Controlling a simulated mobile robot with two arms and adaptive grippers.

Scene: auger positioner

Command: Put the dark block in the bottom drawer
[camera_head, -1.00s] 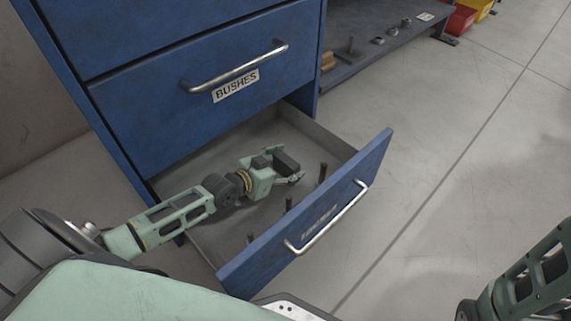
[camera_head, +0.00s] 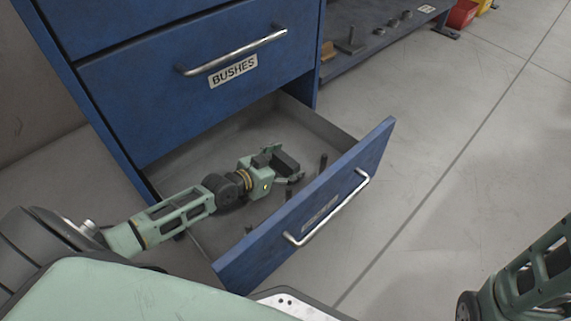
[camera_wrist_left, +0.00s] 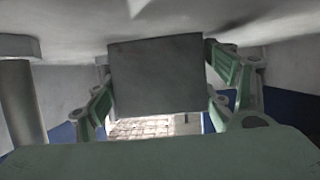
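The bottom drawer (camera_head: 316,128) of the blue cabinet is pulled open. My left gripper (camera_head: 288,168) reaches into it from the left and is low inside, behind the drawer front. It is shut on the dark block (camera_head: 286,160), a dark grey box. In the left wrist view the block (camera_wrist_left: 155,75) fills the space between the two green fingers. Whether the block touches the drawer floor cannot be told. My right gripper is not in view; only part of the right arm shows at the lower right.
Dark upright pegs (camera_head: 323,161) stand inside the drawer near its front. The drawer front (camera_head: 340,180) has a metal handle. A closed drawer labelled BUSHES (camera_head: 233,71) is above. A shelf with metal parts (camera_head: 350,42) is at the back right. The floor at right is clear.

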